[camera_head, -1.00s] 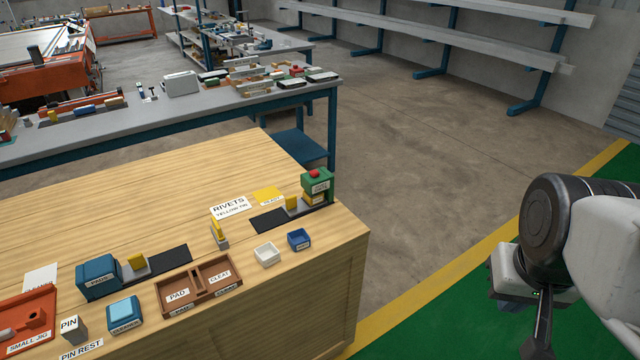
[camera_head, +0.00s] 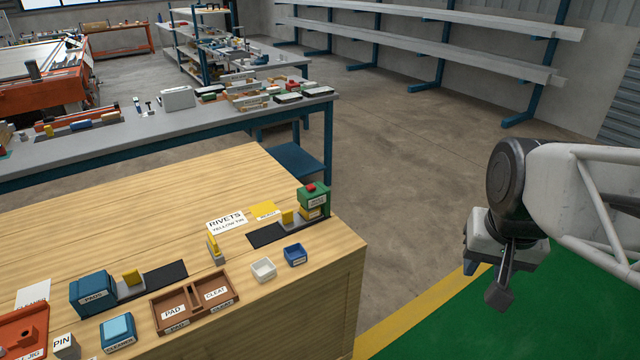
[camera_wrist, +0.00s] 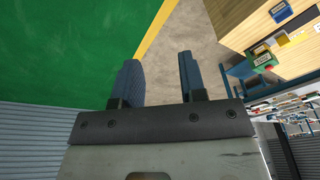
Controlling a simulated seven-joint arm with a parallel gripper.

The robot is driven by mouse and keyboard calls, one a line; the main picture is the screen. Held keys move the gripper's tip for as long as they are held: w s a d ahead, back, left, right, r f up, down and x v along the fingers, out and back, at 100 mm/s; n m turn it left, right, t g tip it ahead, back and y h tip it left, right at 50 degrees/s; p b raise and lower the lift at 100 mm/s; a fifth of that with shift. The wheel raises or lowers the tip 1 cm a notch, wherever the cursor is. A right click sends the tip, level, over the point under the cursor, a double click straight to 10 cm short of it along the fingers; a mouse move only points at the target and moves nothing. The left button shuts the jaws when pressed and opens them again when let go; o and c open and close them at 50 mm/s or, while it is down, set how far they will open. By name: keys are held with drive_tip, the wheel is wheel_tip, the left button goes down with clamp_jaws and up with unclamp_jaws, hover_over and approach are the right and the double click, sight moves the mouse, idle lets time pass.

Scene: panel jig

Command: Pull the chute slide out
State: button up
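A green box with a red button (camera_head: 314,197) stands at the bench's right end, with a grey slide bearing a yellow tab (camera_head: 288,217) beside it on a black strip. A blue box labelled PADS (camera_head: 93,293) has a similar slide with a yellow tab (camera_head: 132,277) on its own black strip. No label reads "chute", so I cannot tell which slide is meant. My gripper (camera_head: 500,290) hangs over the floor, right of the bench and touching nothing. In the wrist view my gripper (camera_wrist: 158,82) has its two fingers apart and nothing between them.
The wooden bench (camera_head: 210,185) also carries a brown two-part tray (camera_head: 199,309), a white bin (camera_head: 263,269), a blue bin (camera_head: 295,255), a cyan-topped block (camera_head: 117,329) and an orange jig (camera_head: 20,335). Clear floor lies between the bench and my gripper.

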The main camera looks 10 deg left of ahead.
drive_tip(key=w+a+m, duration=0.2)
drive_tip(key=w+a, duration=0.5)
drive_tip(key=w, duration=0.7)
drive_tip(key=m+g, duration=0.2)
drive_tip(key=m, duration=0.4)
hover_over(288, 223)
wheel_tip(288, 223, down, 23)
drive_tip(key=shift+w+a, duration=0.1)
drive_tip(key=shift+w, duration=0.25)
drive_tip(key=shift+f, duration=0.2)
drive_tip(key=shift+f, duration=3.8)
clamp_jaws()
